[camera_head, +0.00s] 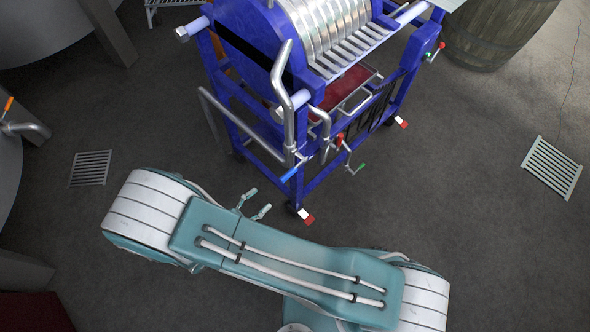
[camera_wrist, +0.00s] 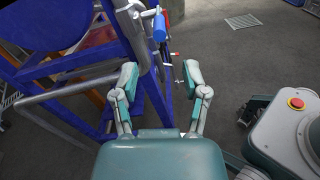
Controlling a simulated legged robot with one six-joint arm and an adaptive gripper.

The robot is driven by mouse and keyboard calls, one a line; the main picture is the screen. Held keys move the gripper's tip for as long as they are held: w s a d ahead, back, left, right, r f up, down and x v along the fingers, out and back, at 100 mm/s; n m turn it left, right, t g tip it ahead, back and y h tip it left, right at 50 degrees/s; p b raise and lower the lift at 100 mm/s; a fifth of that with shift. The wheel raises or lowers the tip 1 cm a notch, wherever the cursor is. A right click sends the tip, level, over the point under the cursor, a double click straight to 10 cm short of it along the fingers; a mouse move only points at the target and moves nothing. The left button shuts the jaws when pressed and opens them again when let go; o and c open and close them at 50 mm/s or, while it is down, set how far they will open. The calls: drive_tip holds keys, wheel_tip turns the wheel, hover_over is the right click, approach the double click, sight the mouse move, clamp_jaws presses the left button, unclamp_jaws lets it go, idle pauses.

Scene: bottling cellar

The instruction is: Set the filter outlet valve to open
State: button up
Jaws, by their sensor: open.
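The blue-framed plate filter (camera_head: 236,62) stands at the top centre of the head view. Its front pipework carries a blue lever handle (camera_head: 290,174), a red handle (camera_head: 339,140) and a green handle (camera_head: 361,167). I cannot tell which of these is the outlet valve. In the wrist view the blue handle (camera_wrist: 159,28) hangs from a steel pipe, beyond my fingertips. My gripper (camera_head: 258,203) is open and empty, left of and below the blue handle in the head view, apart from it. In the wrist view its two fingers (camera_wrist: 161,76) stand wide apart.
A wooden barrel (camera_head: 492,35) stands at the top right. Floor drain grates lie at left (camera_head: 90,168) and right (camera_head: 552,167). Tanks stand at the left edge. The floor at right is mostly clear.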

sight(293, 170)
drive_tip(key=x, duration=1)
drive_tip(key=shift+w+d+f, duration=0.15)
drive_tip(key=shift+w, duration=0.1)
clamp_jaws()
